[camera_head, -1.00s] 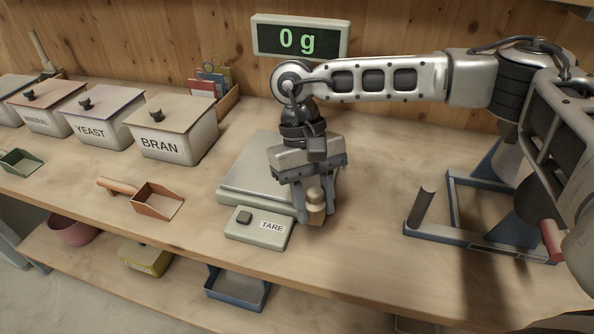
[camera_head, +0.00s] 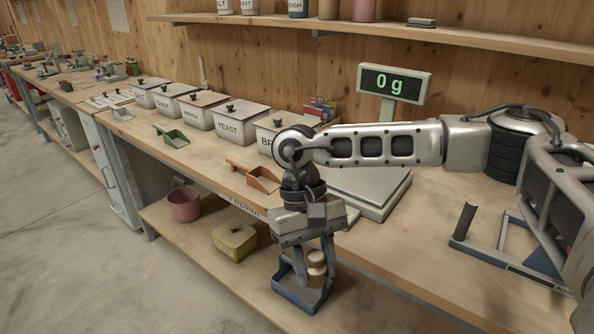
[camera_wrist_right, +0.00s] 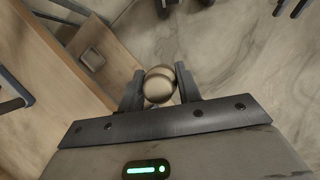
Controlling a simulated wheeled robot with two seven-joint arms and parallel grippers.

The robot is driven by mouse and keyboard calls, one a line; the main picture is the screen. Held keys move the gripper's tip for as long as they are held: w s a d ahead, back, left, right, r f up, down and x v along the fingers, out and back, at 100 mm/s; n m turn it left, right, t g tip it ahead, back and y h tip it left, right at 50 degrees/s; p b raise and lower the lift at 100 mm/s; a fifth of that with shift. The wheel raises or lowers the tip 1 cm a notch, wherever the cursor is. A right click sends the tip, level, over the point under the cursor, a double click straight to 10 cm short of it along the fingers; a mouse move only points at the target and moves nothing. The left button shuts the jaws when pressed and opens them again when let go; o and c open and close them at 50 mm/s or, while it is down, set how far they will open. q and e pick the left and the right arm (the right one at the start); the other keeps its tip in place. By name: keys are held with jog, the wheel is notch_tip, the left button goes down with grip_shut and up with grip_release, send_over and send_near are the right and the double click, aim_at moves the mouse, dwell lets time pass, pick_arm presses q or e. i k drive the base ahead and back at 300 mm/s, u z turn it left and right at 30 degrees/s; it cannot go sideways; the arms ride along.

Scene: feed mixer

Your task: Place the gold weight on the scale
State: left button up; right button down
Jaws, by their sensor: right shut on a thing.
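The gold weight (camera_head: 317,268) is between the fingers of my right gripper (camera_head: 314,262), which is shut on it. In the right wrist view the round top of the weight (camera_wrist_right: 159,84) shows between both fingertips (camera_wrist_right: 159,88). In the head view the weight appears in front of the bench edge, over the blue tray below. The scale's flat pan (camera_head: 368,182) is on the bench behind my right arm, which covers its left part. The display (camera_head: 394,83) above it reads 0 g. My left gripper is not in view.
A blue tray (camera_head: 290,299) and a yellow box (camera_head: 234,241) sit on the lower shelf. A brown scoop (camera_head: 263,179) and labelled bins, including YEAST (camera_head: 235,126), stand left of the scale. A blue metal frame (camera_head: 492,249) stands to its right.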

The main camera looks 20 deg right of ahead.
aim_at(358, 177)
jog(key=u, duration=0.85)
jog(key=i, duration=1.05)
jog(key=z, duration=0.8)
